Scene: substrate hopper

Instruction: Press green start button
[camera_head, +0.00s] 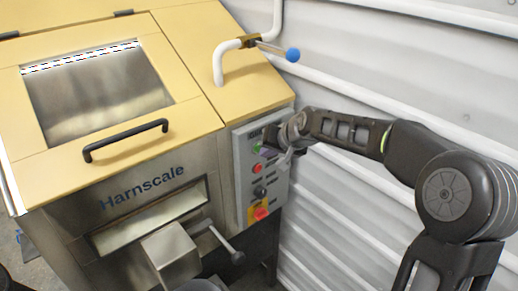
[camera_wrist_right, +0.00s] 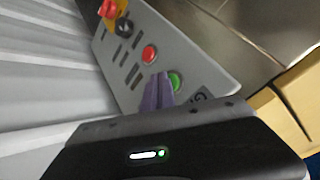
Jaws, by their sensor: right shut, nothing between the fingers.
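The green start button (camera_wrist_right: 174,82) sits on the grey control panel (camera_wrist_right: 195,62) in the right wrist view, and it shows small in the head view (camera_head: 257,148). My right gripper (camera_wrist_right: 158,90) is shut and empty. Its fingertips are right beside the green button in the wrist view; I cannot tell whether they touch it. In the head view the right gripper (camera_head: 272,150) is in front of the upper part of the panel and hides some of it.
Below the green button are a red button (camera_head: 255,168), a black knob (camera_head: 260,192) and a red emergency stop (camera_head: 261,213) on yellow. The hopper lid has a black handle (camera_head: 126,140). A blue-tipped valve lever (camera_head: 292,55) is above. A ribbed white wall stands on the right.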

